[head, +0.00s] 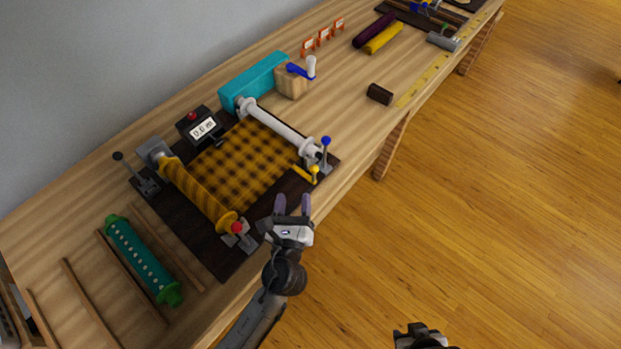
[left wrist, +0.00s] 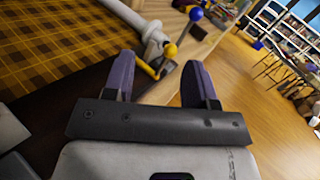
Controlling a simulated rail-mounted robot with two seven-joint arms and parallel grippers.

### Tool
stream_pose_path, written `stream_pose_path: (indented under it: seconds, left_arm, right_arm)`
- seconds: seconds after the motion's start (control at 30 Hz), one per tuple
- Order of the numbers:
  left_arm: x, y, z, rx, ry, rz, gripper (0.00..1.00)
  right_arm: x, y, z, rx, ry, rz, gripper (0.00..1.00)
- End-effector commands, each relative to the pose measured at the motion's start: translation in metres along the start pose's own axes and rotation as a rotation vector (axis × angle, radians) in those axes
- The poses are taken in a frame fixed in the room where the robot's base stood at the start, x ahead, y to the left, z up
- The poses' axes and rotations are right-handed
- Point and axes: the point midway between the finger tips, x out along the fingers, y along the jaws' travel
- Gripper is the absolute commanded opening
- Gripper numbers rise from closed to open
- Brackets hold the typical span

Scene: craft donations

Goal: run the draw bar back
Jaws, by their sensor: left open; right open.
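A loom-like frame carries yellow-and-black checked cloth (head: 240,163) on a dark base board (head: 225,262). A pale roller (head: 275,125) lies at its far end and a yellow cloth roll (head: 195,192) at its near end. A small yellow handle (head: 308,173), possibly the draw bar's, is at the right front edge. My left gripper (head: 293,204) is open and empty, in front of this handle. In the left wrist view the yellow handle (left wrist: 163,62) appears between the open fingers, beyond their tips. My right gripper (head: 420,336) is partly cut off at the bottom edge.
A blue-knobbed lever (head: 325,150) stands beside the yellow handle. A red-knobbed bracket (head: 238,232) is near my left gripper. A digital display (head: 200,128), teal box (head: 255,80) and green roller (head: 143,260) lie around the frame. The bench top right of the frame is mostly clear.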

Motion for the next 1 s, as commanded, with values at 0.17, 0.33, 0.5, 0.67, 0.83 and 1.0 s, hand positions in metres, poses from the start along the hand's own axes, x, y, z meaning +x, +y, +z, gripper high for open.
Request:
stream_pose_path:
  seconds: [0.17,0.33,0.5,0.67,0.83,1.0]
  left_arm:
    - [-0.018,-0.026,-0.037,0.028,0.058,-0.025,0.52]
    - [-0.007,-0.031,-0.042,0.036,0.066,-0.030,0.52]
    - [0.023,-0.032,-0.044,0.036,0.066,-0.029,0.52]
    - [0.053,-0.032,-0.046,0.034,0.066,-0.029,0.52]
    - [0.081,-0.033,-0.048,0.034,0.067,-0.029,0.52]
    - [0.101,-0.033,-0.050,0.033,0.068,-0.028,0.52]
  right_arm:
    - [0.015,0.001,0.005,-0.006,-0.001,0.005,0.43]
    - [0.018,0.002,0.006,-0.008,-0.001,0.007,0.43]
    - [0.022,0.002,0.008,-0.007,-0.001,0.006,0.43]
    - [0.028,0.001,0.010,-0.005,-0.001,0.004,0.43]
    - [0.033,-0.001,0.011,-0.001,0.000,0.001,0.43]
    - [0.038,-0.002,0.012,0.002,0.000,-0.002,0.43]
